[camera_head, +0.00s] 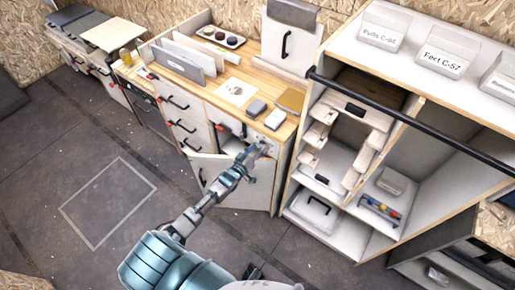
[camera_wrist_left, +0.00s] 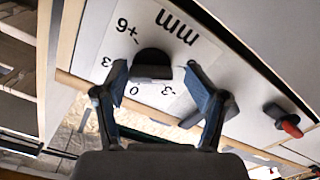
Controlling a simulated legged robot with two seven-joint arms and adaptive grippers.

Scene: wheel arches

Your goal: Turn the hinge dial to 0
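The hinge dial's black knob (camera_wrist_left: 152,65) shows in the left wrist view on a white plate (camera_wrist_left: 178,50) printed with "mm" and a scale including 0, 3 and -3. The 0 lies just below the knob; I cannot tell which mark the knob points to. My left gripper (camera_wrist_left: 155,72) is open, with one finger on each side of the knob and visible gaps between. In the head view the left gripper (camera_head: 262,148) is at the front of the wooden-topped cabinet, hiding most of the dial. My right gripper is not in view.
A red-and-black knob (camera_wrist_left: 290,125) sits right of the dial. The wooden worktop (camera_head: 255,82) above holds small boxes and a file rack (camera_head: 185,58). An open shelf unit (camera_head: 410,140) with a black rail stands right. Floor at left is clear.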

